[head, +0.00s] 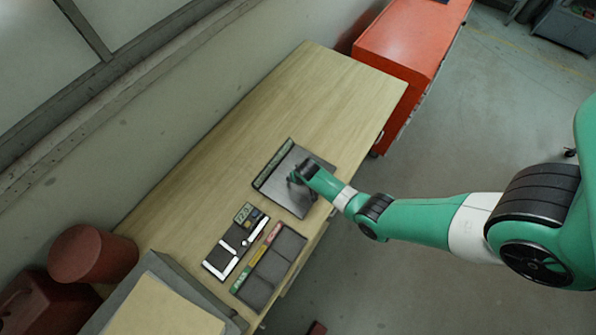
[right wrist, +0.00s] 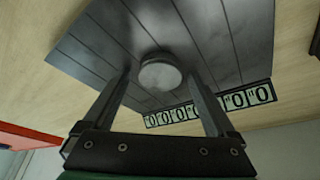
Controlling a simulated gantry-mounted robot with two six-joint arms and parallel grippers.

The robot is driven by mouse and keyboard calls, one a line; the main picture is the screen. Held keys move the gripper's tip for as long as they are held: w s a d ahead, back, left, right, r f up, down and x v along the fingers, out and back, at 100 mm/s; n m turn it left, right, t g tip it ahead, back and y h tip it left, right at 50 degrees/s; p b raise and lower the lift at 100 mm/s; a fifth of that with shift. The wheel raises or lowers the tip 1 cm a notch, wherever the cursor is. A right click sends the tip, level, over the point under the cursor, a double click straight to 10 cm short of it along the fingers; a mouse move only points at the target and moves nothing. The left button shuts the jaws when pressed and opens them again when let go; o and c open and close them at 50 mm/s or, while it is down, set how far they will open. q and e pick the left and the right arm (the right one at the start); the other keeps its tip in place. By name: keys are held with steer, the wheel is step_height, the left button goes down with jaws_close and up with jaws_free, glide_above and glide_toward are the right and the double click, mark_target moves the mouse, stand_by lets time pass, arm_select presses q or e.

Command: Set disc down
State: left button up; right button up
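A round grey metal disc (right wrist: 160,73) shows in the right wrist view against a dark grey panel with grooved lines (right wrist: 95,45). It appears to rest on that panel, though any small gap beneath it is hard to judge. My right gripper (right wrist: 157,80) is open. Its fingers stand on either side of the disc, with a visible gap on both sides. In the head view my right gripper (head: 298,174) is low over the dark panel (head: 285,195) on the wooden bench, and the disc cannot be made out there. My left gripper is in neither view.
The panel has a marked strip (head: 272,163) along its left edge. Nearer on the wooden bench (head: 335,90) are a tool board (head: 222,262) and a compartment tray (head: 257,290). A red cabinet (head: 405,40) stands beyond. The bench's far part is clear.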

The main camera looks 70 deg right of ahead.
jaws_close()
steer(key=shift+r, duration=0.15)
stand_by(0.4)
